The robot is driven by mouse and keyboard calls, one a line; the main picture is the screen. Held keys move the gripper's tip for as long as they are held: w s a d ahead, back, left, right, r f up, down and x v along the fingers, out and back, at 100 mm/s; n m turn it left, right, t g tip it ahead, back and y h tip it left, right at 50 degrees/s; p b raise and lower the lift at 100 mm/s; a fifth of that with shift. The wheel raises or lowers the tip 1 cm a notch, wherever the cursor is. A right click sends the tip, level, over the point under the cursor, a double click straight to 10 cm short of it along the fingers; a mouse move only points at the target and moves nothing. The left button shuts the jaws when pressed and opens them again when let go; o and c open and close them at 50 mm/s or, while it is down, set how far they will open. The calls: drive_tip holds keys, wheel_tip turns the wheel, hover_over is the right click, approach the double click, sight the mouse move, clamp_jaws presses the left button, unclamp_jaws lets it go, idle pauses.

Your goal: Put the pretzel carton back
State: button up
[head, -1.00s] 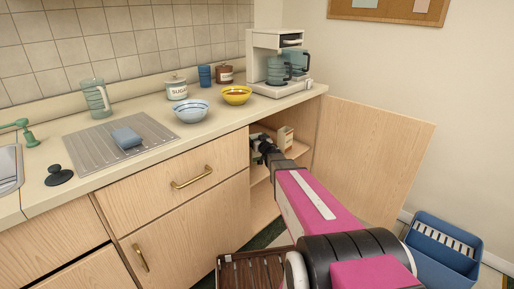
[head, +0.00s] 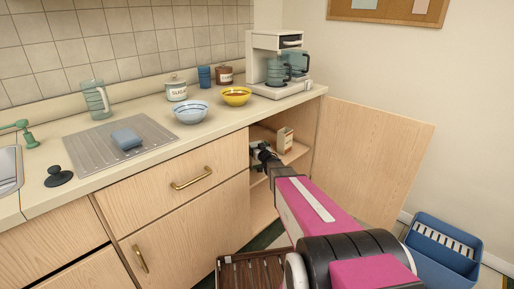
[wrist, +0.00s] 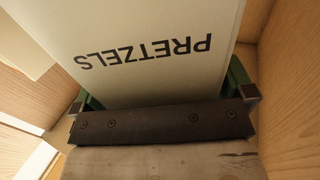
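The pretzel carton (wrist: 150,55) is a pale box with dark PRETZELS lettering, upside down in the wrist view. It fills the space between the green-sided fingers of my gripper (wrist: 160,95), which press close on both its sides. In the head view my gripper (head: 258,152) is inside the open lower cabinet (head: 264,205), near its left side. The held carton is mostly hidden there by the cabinet front and my gripper. I cannot tell whether its base touches the shelf (head: 296,153).
Another cream box (head: 285,139) stands on the shelf to the right of my gripper. The open cabinet door (head: 372,155) stands at the right. A blue bin (head: 443,250) and a brown slatted crate (head: 255,274) are on the floor. The counter holds bowls and a coffee maker (head: 278,65).

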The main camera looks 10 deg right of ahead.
drive_tip(key=shift+r, duration=0.1)
drive_tip(key=s+d+f+m+g+h, duration=0.1)
drive_tip(key=s+d+m+g+h, duration=0.15)
drive_tip(key=s, duration=0.55)
drive_tip(key=s+d+f+m+g+h, duration=0.1)
drive_tip(key=s+d+f+g+h, duration=0.15)
drive_tip(key=s, duration=0.55)
drive_tip(key=s+a+g, duration=0.2)
drive_tip(key=s+g, duration=0.4)
drive_tip(key=s, duration=0.4)
drive_tip(key=s+a+f+g, duration=0.1)
drive_tip(key=s+a+g, duration=0.2)
drive_tip(key=s+g, duration=0.3)
drive_tip(key=s, duration=0.5)
drive_tip(key=shift+f+n+y, duration=0.2)
drive_tip(key=shift+n+y, duration=0.1)
drive_tip(key=shift+n, duration=0.05)
drive_tip(key=shift+s, duration=0.1)
